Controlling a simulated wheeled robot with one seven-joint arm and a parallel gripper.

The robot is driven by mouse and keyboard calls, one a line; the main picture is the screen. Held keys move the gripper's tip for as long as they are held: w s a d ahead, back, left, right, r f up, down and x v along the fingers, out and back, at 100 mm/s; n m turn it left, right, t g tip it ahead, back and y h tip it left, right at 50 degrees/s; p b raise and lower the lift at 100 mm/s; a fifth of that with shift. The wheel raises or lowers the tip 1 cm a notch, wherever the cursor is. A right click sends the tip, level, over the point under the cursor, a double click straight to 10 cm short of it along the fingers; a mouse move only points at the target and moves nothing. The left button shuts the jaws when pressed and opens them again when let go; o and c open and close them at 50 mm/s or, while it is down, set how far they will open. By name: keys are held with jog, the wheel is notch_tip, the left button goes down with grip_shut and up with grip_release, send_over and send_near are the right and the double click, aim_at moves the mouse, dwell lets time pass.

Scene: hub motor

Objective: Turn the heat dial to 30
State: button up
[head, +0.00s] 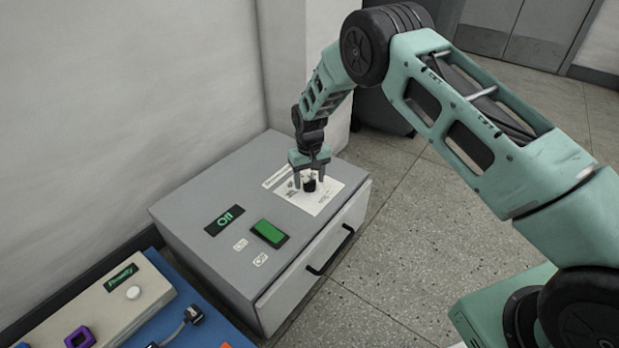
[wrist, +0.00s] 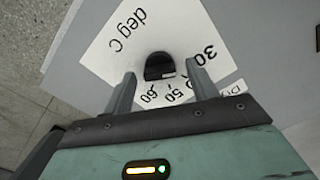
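The heat dial is a small black knob (head: 310,185) on a white label sheet (head: 325,202) on top of a grey box. In the wrist view the dial (wrist: 160,66) sits between my fingers, with "deg C" on one side and the printed numbers 30, 50 and 60 around it. My gripper (head: 309,178) points down over the dial. In the wrist view my gripper (wrist: 161,80) is open, one finger on each side, with a visible gap to the dial. The dial's pointer mark is not clear.
The grey box (head: 185,222) has a dark display (head: 225,219) with green characters, a green button (head: 269,233) and a drawer with a black handle (head: 330,250). A beige panel (head: 105,305) stands at lower left.

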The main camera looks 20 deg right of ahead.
aim_at(309, 181)
notch_tip(309, 181, up, 17)
jog(key=p, duration=0.6)
jog(key=shift+r+p, duration=0.2)
jog(key=shift+p, duration=0.15)
jog(key=s+a+r+n+y, duration=0.1)
jog(key=s+a+r, duration=0.5)
jog(key=s, duration=0.4)
jog(key=s+a+r+n+y, duration=0.15)
jog(key=s+a+r, duration=0.25)
jog(key=s+r, duration=0.5)
jog(key=s+d+r+n+h, duration=0.1)
jog(key=s+d+n, duration=0.1)
jog(key=s, duration=1)
jog(key=s+d+r+n+h, duration=0.1)
jog(key=s+d+n, duration=0.1)
jog(key=s, duration=1)
notch_tip(309, 181, up, 35)
jog(key=p, duration=3.5)
jog(key=shift+w, duration=0.15)
jog(key=shift+a+r, duration=0.1)
